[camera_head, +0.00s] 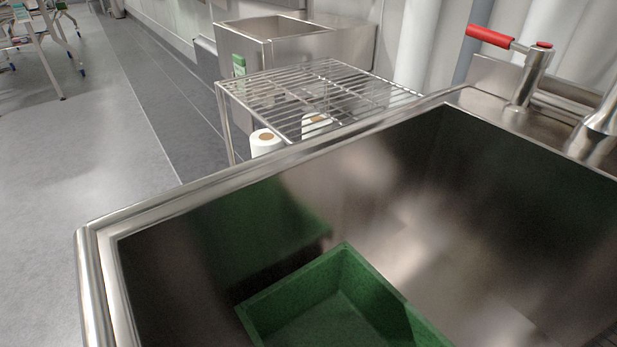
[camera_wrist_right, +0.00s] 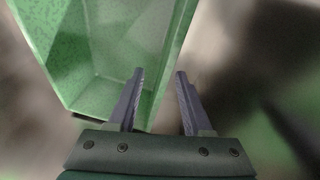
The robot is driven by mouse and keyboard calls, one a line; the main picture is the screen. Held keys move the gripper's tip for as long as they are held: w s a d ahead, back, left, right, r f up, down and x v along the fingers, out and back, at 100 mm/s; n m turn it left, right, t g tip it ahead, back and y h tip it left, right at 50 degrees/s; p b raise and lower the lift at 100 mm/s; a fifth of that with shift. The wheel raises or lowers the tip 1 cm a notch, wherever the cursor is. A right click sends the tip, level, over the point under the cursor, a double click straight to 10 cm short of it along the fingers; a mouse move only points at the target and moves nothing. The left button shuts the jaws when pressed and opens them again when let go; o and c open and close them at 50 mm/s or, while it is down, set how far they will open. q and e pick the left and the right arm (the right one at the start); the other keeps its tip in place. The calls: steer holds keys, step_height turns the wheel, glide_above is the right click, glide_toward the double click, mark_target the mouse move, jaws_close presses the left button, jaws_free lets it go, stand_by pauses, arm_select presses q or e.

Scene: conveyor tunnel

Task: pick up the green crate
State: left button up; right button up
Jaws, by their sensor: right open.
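The green crate (camera_head: 375,287) sits inside the deep steel sink (camera_head: 215,180) at the bottom of the head view. It looks empty, and its near part is cut off by the frame edge. The crate (camera_wrist_right: 75,92) also fills the upper left of the right wrist view. Neither gripper shows in the head view; my left gripper is not seen.
A tap with a red handle (camera_head: 490,36) stands on the sink's right rim. A wire rack (camera_head: 320,90) with white rolls (camera_head: 266,142) below it stands behind the sink. A steel cabinet (camera_head: 330,45) is farther back.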

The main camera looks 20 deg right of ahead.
steer(key=shift+w+f, duration=0.15)
steer(key=shift+f, duration=0.5)
steer(key=b+x, duration=0.2)
steer(key=x, duration=0.1)
steer(key=b+x, duration=0.1)
steer(key=shift+a+f+b, duration=0.3)
steer(key=shift+a, duration=0.05)
steer(key=shift+f, duration=0.45)
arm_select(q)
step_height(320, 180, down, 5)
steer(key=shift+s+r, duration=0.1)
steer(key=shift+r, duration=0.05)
arm_select(e)
jaws_close()
steer(key=shift+w+r, duration=0.1)
